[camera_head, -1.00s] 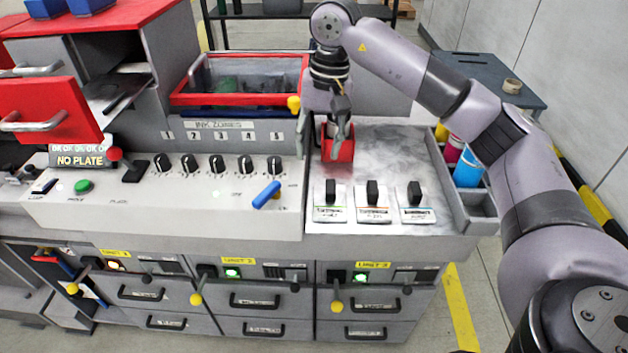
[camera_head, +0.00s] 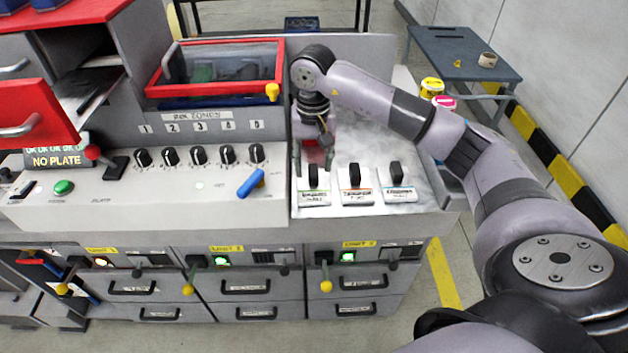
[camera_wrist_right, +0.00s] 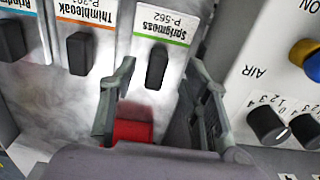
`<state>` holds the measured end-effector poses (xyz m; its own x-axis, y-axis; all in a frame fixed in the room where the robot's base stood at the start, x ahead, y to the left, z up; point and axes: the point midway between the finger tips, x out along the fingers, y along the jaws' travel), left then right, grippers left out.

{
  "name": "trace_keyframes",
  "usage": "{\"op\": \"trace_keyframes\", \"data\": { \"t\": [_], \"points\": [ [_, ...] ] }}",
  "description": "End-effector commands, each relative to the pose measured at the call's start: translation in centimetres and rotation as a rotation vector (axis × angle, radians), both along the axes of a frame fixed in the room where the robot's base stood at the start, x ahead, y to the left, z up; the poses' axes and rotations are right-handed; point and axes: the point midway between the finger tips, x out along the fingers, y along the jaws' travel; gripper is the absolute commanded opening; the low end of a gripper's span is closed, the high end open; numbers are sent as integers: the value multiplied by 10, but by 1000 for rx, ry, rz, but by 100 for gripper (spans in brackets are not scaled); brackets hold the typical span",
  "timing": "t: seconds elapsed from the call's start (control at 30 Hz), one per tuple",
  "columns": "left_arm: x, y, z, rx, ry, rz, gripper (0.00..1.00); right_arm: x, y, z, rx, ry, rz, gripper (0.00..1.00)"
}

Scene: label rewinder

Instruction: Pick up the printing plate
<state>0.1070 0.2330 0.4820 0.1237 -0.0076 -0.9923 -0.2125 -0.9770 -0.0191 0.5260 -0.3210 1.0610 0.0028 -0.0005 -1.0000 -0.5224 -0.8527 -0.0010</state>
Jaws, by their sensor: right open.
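Three white plates with black upright handles lie in a row on the grey worktop. The green-striped one, labelled "Sprigmoss P-562" (camera_head: 313,197), is leftmost in the head view and shows in the wrist view (camera_wrist_right: 161,30). The "Thimbleoak" plate (camera_head: 357,194) is in the middle, also in the wrist view (camera_wrist_right: 88,12). The third plate (camera_head: 399,194) has a blue stripe. My right gripper (camera_head: 312,165) is open and empty at the green-striped plate. In the wrist view its fingers (camera_wrist_right: 160,68) stand either side of that plate's black handle; contact is not clear. My left gripper is out of view.
A small red block (camera_wrist_right: 133,125) sits behind the green-striped plate, under my gripper. The control panel with black knobs (camera_head: 199,155) and a blue lever (camera_head: 251,183) is to the left. Ink cans (camera_head: 432,88) stand at the right edge. A display (camera_head: 57,160) reads "NO PLATE".

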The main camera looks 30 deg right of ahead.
Motion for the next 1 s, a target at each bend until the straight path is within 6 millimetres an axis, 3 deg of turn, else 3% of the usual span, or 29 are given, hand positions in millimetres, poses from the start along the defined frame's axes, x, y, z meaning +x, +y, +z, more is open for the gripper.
{"op": "trace_keyframes", "data": {
  "t": [0.2, 0.3, 0.63, 1.0],
  "points": [
    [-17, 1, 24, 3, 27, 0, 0, 1, -4, -27, 1, 9, -2, 43],
    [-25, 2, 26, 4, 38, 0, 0, 2, -4, -42, 1, 5, 0, 43],
    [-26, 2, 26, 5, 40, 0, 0, 3, -4, -50, 0, 1, 0, 43],
    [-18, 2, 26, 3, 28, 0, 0, 3, -4, -50, 0, 2, 0, 18]
  ]
}}
